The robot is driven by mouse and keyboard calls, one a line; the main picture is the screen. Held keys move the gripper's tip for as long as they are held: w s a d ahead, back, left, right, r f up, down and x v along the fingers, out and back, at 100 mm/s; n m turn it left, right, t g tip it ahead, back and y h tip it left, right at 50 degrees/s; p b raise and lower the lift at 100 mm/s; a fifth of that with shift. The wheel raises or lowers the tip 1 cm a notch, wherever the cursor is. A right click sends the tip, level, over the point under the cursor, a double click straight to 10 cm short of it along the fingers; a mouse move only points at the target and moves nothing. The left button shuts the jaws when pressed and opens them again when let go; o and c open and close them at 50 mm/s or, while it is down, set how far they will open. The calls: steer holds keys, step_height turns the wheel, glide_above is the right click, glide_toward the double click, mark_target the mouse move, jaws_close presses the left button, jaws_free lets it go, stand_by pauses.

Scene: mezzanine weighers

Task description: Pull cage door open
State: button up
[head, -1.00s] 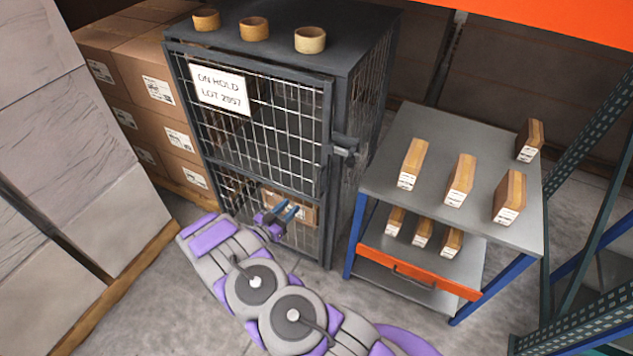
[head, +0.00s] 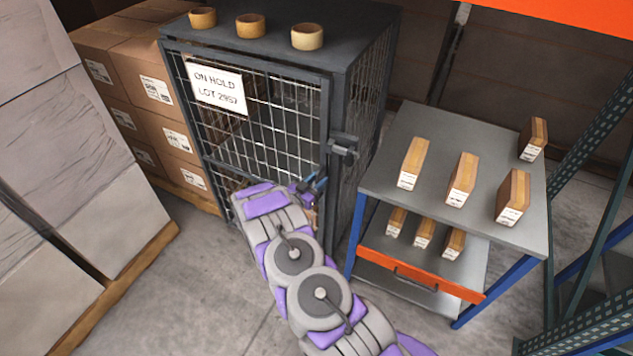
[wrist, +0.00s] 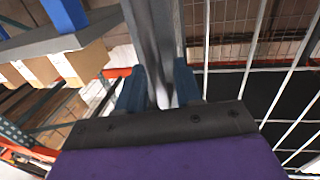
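The cage door (head: 270,118) is a dark-framed wire mesh panel with a white "ON HOLD LOT 2957" sign (head: 217,88). It looks shut against the cage (head: 357,60). A grey latch block (head: 343,150) sits at its right edge. My gripper (head: 315,184) is in front of the door's lower right edge, below the latch. In the wrist view, the blue fingers of my gripper (wrist: 160,88) are apart, with a grey upright frame bar (wrist: 153,35) showing beyond and between them. I see no clear contact with it. My arm hides the lower part of the door.
A grey table (head: 435,125) with several wooden blocks and an orange-fronted lower shelf (head: 420,275) stands close to the right. Stacked cartons (head: 120,60) and a wrapped pallet load (head: 80,190) stand left. Several small round cups top the cage.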

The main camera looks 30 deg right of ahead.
steer(key=shift+d, duration=0.25)
steer(key=shift+a+r, duration=0.1)
steer(key=shift+a, duration=0.35)
steer(key=c, duration=0.5)
jaws_close()
steer(key=shift+d, duration=0.15)
